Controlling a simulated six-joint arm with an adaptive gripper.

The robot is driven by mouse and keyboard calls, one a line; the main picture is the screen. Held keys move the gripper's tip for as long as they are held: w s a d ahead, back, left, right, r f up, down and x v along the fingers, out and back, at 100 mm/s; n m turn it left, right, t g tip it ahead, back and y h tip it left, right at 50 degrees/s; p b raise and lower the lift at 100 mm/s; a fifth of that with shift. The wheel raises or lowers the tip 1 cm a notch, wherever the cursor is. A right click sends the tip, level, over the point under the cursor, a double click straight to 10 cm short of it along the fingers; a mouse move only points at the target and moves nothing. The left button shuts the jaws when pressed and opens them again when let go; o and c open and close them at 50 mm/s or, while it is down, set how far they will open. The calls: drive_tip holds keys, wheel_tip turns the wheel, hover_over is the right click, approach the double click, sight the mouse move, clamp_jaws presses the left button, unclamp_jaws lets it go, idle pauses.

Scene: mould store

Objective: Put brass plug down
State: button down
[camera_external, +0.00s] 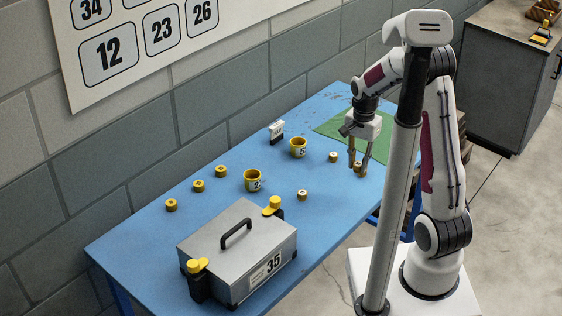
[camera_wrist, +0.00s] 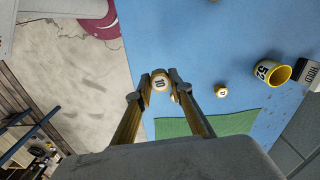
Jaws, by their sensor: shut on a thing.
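My gripper (camera_external: 356,162) points down over the right part of the blue table, just in front of the green mat. It is shut on a brass plug (camera_external: 359,169). In the wrist view the plug (camera_wrist: 160,83) sits between the two fingertips, its pale round face marked 10. The plug is at or close to the table top; I cannot tell if it touches. The green mat (camera_external: 337,124) lies at the table's far right end, and its edge also shows in the wrist view (camera_wrist: 207,124).
Another plug (camera_external: 333,157) stands left of my gripper, one more (camera_external: 302,195) nearer the front. The blue table (camera_external: 330,190) is clear around my gripper's front.

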drive_tip(key=n, duration=0.2)
drive_tip(key=shift+w+d+f+n, duration=0.1)
drive_tip(key=shift+f+n, duration=0.1)
drive_tip(key=shift+n, duration=0.2)
drive_tip(key=shift+d+f+n, duration=0.25)
drive_tip(key=shift+d+n, duration=0.05)
drive_tip(key=shift+n, duration=0.4)
drive_tip(key=d+f+n, duration=0.1)
drive_tip(key=d, duration=0.2)
drive_tip(key=d+f+n, duration=0.1)
drive_tip(key=d, duration=0.2)
drive_tip(key=d+f+n, duration=0.1)
drive_tip(key=d+n, duration=0.1)
drive_tip(key=d, duration=0.1)
drive_tip(key=shift+s+d+f, duration=0.2)
drive_tip(key=shift+d+f, duration=0.1)
drive_tip(key=shift+f, duration=0.1)
drive_tip(key=shift+d+f, duration=0.1)
drive_tip(key=shift+d, duration=0.65)
drive_tip(key=shift+a, duration=0.1)
